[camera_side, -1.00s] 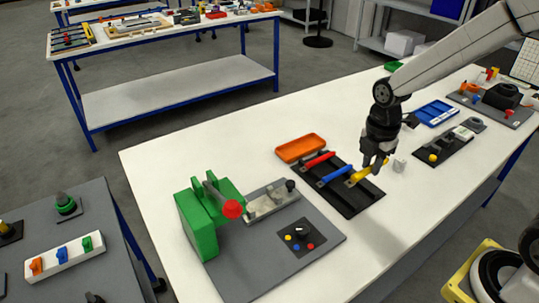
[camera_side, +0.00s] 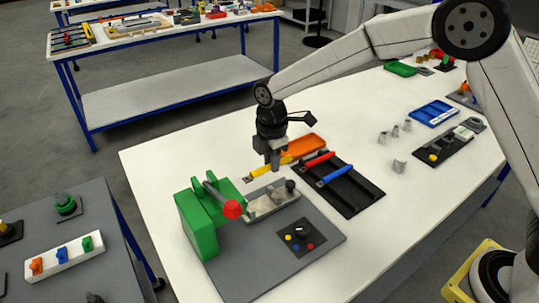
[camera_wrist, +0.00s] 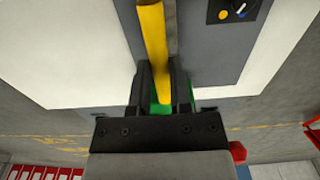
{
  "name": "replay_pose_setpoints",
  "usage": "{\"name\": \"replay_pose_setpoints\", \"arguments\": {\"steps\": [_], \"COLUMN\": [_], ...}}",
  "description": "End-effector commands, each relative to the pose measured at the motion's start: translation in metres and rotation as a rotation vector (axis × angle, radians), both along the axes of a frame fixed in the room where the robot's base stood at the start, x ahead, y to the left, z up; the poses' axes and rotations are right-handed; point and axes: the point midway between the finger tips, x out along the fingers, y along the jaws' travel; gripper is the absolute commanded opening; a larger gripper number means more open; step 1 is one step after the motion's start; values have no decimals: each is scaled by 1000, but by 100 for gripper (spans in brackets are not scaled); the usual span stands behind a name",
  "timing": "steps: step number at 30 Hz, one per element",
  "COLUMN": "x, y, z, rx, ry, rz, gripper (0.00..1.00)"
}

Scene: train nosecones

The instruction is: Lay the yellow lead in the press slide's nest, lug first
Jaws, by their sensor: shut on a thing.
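My gripper (camera_side: 273,165) is shut on the yellow lead (camera_side: 258,172), which it holds in the air. The lead's metal lug end points left in the side view. In the wrist view the yellow lead (camera_wrist: 153,45) runs up from between the fingers (camera_wrist: 163,88); its lug is not visible there. The press has a green body (camera_side: 200,230), a lever with a red knob (camera_side: 232,209) and a grey slide with a nest (camera_side: 262,207). The gripper and lead are above and just behind the slide, apart from it.
A black rack (camera_side: 357,199) holds a red lead (camera_side: 318,160) and a blue lead (camera_side: 335,175). An orange tray (camera_side: 303,147) lies behind it. A control panel with a knob (camera_side: 300,236) sits on the press's grey plate (camera_side: 270,270). Small grey cylinders (camera_side: 399,165) stand to the right.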

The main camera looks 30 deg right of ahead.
Motion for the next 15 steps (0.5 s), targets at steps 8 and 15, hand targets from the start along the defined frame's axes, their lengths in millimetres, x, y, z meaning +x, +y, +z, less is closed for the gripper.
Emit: {"name": "replay_pose_setpoints", "arguments": {"steps": [8, 15], "x": [3, 3], "y": [8, 8], "z": [-1, -4], "rx": [0, 0], "ry": [-1, 0], "rz": [0, 1], "gripper": [0, 0]}}
